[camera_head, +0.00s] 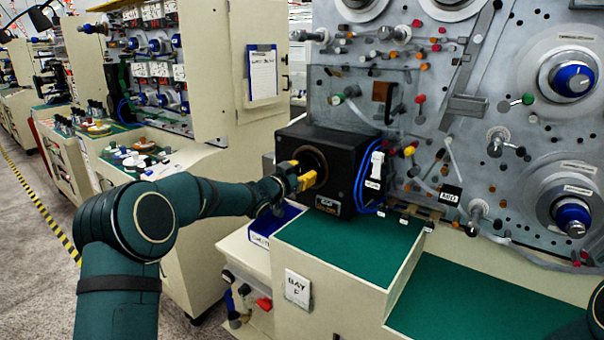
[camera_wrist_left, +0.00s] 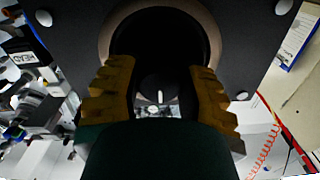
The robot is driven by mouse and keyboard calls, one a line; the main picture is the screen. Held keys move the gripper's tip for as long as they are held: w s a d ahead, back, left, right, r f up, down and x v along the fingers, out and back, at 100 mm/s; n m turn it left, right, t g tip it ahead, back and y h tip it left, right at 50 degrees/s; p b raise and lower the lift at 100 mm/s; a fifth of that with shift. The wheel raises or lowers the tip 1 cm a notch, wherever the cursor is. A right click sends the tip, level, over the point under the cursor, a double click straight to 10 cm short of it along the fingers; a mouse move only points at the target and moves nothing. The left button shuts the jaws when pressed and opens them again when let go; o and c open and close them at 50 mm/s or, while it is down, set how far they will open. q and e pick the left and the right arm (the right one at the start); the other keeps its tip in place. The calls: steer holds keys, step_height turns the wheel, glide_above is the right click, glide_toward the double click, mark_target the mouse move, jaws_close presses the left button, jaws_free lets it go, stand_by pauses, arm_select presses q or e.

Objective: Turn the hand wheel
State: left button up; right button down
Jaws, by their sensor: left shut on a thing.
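The black box (camera_head: 345,145) stands at the back of the green-topped bench. A round dark hand wheel (camera_head: 314,158) sits inside a brownish ring on its left-hand face. In the left wrist view the wheel (camera_wrist_left: 160,38) fills the space between my yellow fingers. My left gripper (camera_head: 304,177) reaches in from the left and is shut on the wheel, one finger on each side (camera_wrist_left: 162,82). The fingers and palm hide part of the wheel, and its turn angle cannot be told. My right gripper is not in view.
A blue bin (camera_head: 272,226) is below the gripper, beside the green bench top (camera_head: 352,248). Blue cables (camera_head: 364,185) hang at the box's right side. A grey panel (camera_head: 470,120) with spindles and knobs rises behind. A cream cabinet (camera_head: 262,110) stands behind my forearm.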

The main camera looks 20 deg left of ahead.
arm_select(q)
steer(key=m+b, duration=0.2)
steer(key=m, duration=0.1)
steer(key=shift+f+b, duration=0.15)
steer(key=shift+b, duration=0.25)
steer(key=m+b, duration=0.2)
steer(key=m, duration=0.1)
steer(key=shift+m, duration=0.4)
steer(key=m+b, duration=0.2)
steer(key=m, duration=0.1)
steer(key=shift+m+b, duration=0.3)
steer(key=m, duration=0.1)
steer(key=m+b, duration=0.1)
steer(key=m, duration=0.1)
steer(key=shift+r+m, duration=0.2)
steer(key=shift+m, duration=0.1)
steer(key=m, duration=0.6)
steer(key=shift+a+r+m, duration=0.1)
steer(key=shift+r+m, duration=0.05)
steer(key=shift+m, duration=0.25)
